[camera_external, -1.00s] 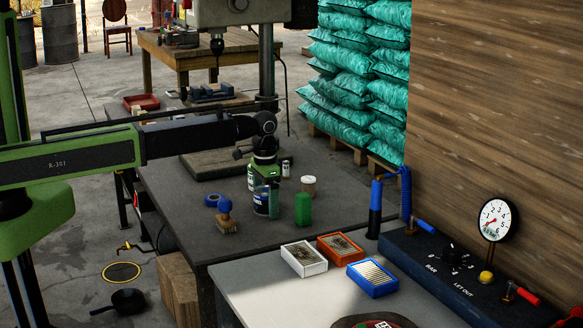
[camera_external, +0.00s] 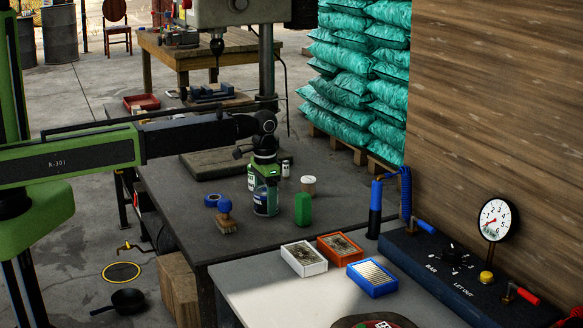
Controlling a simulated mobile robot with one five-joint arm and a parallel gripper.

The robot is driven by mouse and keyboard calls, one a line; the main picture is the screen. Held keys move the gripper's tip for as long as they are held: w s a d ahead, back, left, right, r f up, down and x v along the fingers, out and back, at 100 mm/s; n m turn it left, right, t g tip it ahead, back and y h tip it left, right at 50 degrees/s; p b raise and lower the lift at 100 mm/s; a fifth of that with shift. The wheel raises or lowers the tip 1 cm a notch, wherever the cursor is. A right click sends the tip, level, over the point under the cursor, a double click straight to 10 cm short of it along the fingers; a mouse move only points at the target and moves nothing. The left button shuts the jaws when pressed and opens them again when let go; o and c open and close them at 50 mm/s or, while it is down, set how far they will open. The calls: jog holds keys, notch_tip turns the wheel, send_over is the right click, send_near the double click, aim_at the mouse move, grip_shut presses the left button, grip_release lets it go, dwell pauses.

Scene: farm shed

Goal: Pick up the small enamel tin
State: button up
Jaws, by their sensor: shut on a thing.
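The small enamel tin (camera_external: 265,205), with a blue and pale label, stands upright on the dark bench (camera_external: 185,225). My gripper (camera_external: 264,185) points straight down over it, with its fingers shut on the tin's sides. The fingers and the gripper body hide the upper part of the tin. I cannot see a clear gap between the tin and the bench.
A white-lidded pot (camera_external: 308,186) and a small white can (camera_external: 286,169) are behind. A blue-knobbed brush (camera_external: 226,222) and blue tape roll (camera_external: 212,200) lie left. The bench's front left is clear.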

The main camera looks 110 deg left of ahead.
jog(key=shift+r+p, duration=0.55)
jog(key=shift+r, duration=0.05)
notch_tip(320, 180, up, 4)
jog(key=p, duration=0.4)
jog(key=w+d+r+p, duration=0.2)
jog(key=d+r+p, duration=0.3)
jog(key=d, duration=0.6)
jog(key=shift+w+d+r+p, duration=0.2)
jog(key=shift+w+r+p, duration=0.05)
jog(key=shift+r+p, duration=0.15)
